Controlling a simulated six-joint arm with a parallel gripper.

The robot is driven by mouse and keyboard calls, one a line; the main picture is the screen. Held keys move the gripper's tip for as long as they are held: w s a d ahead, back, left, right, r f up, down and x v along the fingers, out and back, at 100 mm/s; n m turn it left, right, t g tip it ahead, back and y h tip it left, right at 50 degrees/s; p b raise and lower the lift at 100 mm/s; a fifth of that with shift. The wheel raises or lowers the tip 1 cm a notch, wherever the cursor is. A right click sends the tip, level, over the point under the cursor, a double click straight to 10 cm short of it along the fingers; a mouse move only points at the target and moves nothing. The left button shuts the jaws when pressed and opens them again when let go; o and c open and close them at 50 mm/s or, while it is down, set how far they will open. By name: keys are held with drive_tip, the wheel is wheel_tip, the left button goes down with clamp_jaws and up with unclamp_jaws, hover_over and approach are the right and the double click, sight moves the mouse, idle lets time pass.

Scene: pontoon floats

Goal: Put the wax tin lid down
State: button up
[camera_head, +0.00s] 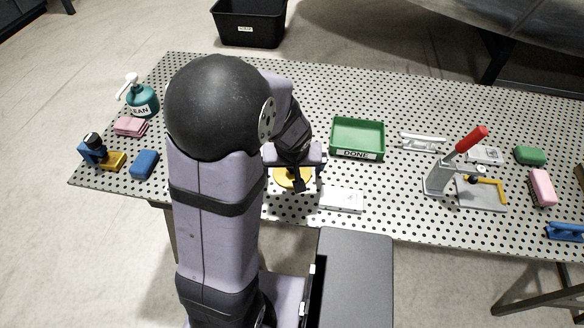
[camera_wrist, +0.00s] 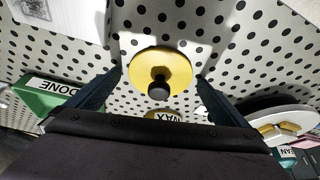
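The wax tin lid is a yellow disc with a black knob (camera_wrist: 160,70). It lies flat on the perforated bench top in the wrist view, and part of it shows under my gripper in the head view (camera_head: 285,182). My gripper (camera_wrist: 159,77) is open above it, with one finger on each side and visible gaps between the fingers and the lid. Neither finger touches the knob. A yellow thing labelled WAX (camera_wrist: 168,115) shows just behind the lid, mostly hidden by my gripper's body.
A green DONE tray (camera_head: 358,136) stands right of my gripper. A round white dish (camera_wrist: 285,122) with yellow blocks is in the wrist view. A red-handled press (camera_head: 440,178) stands farther right.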

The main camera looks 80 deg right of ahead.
drive_tip(key=shift+r+p, duration=0.3)
drive_tip(key=shift+r, duration=0.2)
drive_tip(key=v, duration=1.1)
drive_tip(key=shift+a+r+p, duration=0.15)
drive_tip(key=shift+p, duration=0.25)
drive_tip(key=shift+s, duration=0.1)
drive_tip(key=w+a+f+n+y, duration=0.1)
drive_tip(key=w+a+n, duration=0.1)
drive_tip(key=w+a, duration=0.35)
drive_tip(key=w+a+f+n+t+y, duration=0.1)
drive_tip(key=w+a+f+n, duration=0.15)
drive_tip(key=w, duration=0.65)
drive_tip(key=w+a+n+y, duration=0.1)
drive_tip(key=w+a+n, duration=0.25)
drive_tip(key=w, duration=0.35)
drive_tip(key=w+a+f+n+g, duration=0.1)
drive_tip(key=a+n, duration=0.3)
drive_tip(key=a, duration=0.8)
drive_tip(key=w+a+f+n+y, duration=0.1)
drive_tip(key=w+a+f+n, duration=0.1)
drive_tip(key=a, duration=0.9)
drive_tip(key=shift+w+a+f+n+g+y, duration=0.35)
drive_tip(key=shift+f+n, duration=0.3)
drive_tip(key=shift+n, duration=0.25)
